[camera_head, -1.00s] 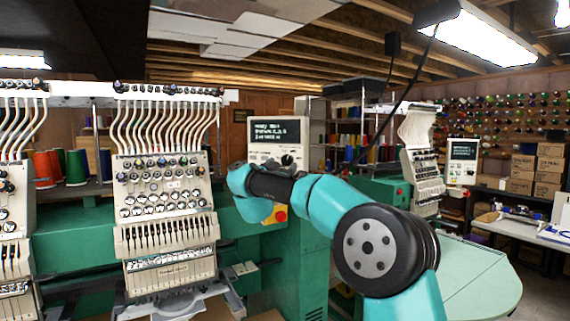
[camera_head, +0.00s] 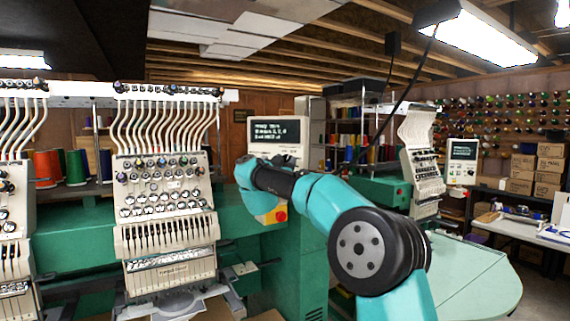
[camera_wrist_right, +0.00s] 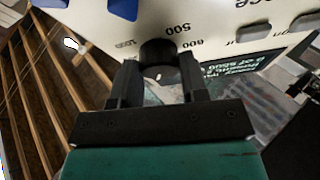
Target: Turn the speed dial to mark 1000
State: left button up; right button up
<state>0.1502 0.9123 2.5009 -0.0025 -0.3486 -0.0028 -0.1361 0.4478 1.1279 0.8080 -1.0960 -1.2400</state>
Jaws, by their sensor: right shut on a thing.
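The speed dial (camera_wrist_right: 158,52) is a round black knob on a pale control panel (camera_wrist_right: 225,22). In the right wrist view it sits between the two dark fingers of my right gripper (camera_wrist_right: 159,72), which is shut on it. Marks 500 and 600 read beside the knob; another mark to its left is too blurred to read surely. In the head view the control box (camera_head: 275,134) has a dark screen with white text. My right arm crosses in front of its lower part, hiding the dial and my fingertips. My left gripper is out of view.
A multi-needle embroidery head (camera_head: 165,195) stands left of the control box. A red button on a yellow plate (camera_head: 281,215) is just below my right wrist. A pale green table (camera_head: 470,275) lies at the right. Thread cones (camera_head: 76,167) stand at the left.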

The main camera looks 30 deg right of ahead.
jog(key=shift+c, duration=1)
jog(key=shift+m+g, duration=0.3)
jog(key=shift+m, duration=0.4)
jog(key=m+g, duration=0.2)
jog(key=m, duration=0.2)
jog(key=m+g, duration=0.2)
jog(key=m, duration=0.2)
jog(key=m+g, duration=0.2)
jog(key=m, duration=0.2)
jog(key=shift+w+a+r+m+h, duration=0.1)
jog(key=shift+w+m+h, duration=0.05)
jog(key=shift+m+h, duration=0.25)
jog(key=m+y, duration=0.1)
jog(key=m, duration=0.1)
jog(key=m+g, duration=0.1)
jog(key=m, duration=0.2)
jog(key=shift+r+m+y, duration=0.1)
jog(key=shift+m+y, duration=0.2)
jog(key=shift+y, duration=0.1)
jog(key=m+y, duration=0.2)
jog(key=m, duration=0.2)
jog(key=shift+r, duration=0.1)
jog(key=shift+m, duration=0.4)
